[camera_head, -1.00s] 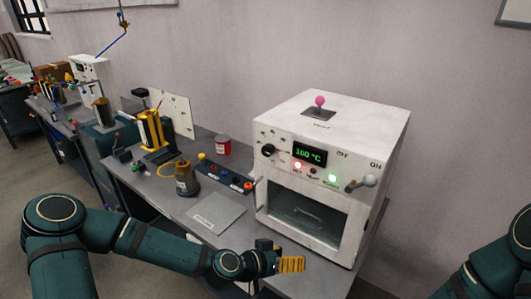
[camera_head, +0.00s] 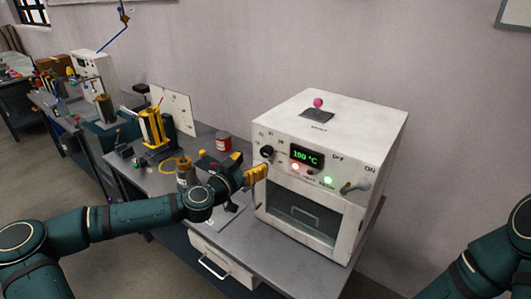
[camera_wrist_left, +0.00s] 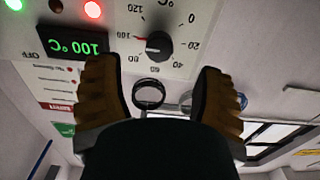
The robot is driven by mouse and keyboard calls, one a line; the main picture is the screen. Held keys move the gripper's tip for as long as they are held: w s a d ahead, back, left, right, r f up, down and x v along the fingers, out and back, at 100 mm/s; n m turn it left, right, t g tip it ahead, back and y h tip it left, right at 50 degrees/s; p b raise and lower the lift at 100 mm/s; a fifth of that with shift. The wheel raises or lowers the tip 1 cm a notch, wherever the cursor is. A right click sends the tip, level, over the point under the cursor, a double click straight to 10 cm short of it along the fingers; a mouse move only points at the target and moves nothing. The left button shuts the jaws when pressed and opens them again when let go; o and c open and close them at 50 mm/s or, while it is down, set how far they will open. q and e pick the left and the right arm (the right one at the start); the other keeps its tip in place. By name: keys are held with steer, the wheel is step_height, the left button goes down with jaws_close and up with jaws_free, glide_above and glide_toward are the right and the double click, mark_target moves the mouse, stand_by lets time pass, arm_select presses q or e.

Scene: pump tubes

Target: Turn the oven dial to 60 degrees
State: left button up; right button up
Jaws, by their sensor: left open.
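The oven (camera_head: 330,140) is a white box with a front panel. Its black dial (camera_head: 267,151) sits at the panel's left, beside a green display (camera_head: 305,155) reading 100 °C. In the left wrist view, which is upside down, the dial (camera_wrist_left: 158,46) has a scale around it, with a red mark by 100. My left gripper (camera_head: 256,173) is open and empty, just in front of and below the dial. In the left wrist view its two yellow fingers (camera_wrist_left: 155,68) are spread, with the dial ahead between their tips, apparently untouched. My right gripper is out of view.
A red light (camera_head: 295,167) and a green light (camera_head: 328,180) glow under the display. A lever (camera_head: 355,187) is at the panel's right by ON. A pink-knobbed stick (camera_head: 318,103) stands on top. A red can (camera_head: 223,141) and yellow apparatus (camera_head: 152,128) are left on the bench.

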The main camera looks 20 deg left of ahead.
mark_target(264, 154)
arm_select(q)
steer(key=x, duration=0.7)
steer(key=shift+f, duration=0.1)
steer(key=shift+c, duration=0.2)
jaws_close()
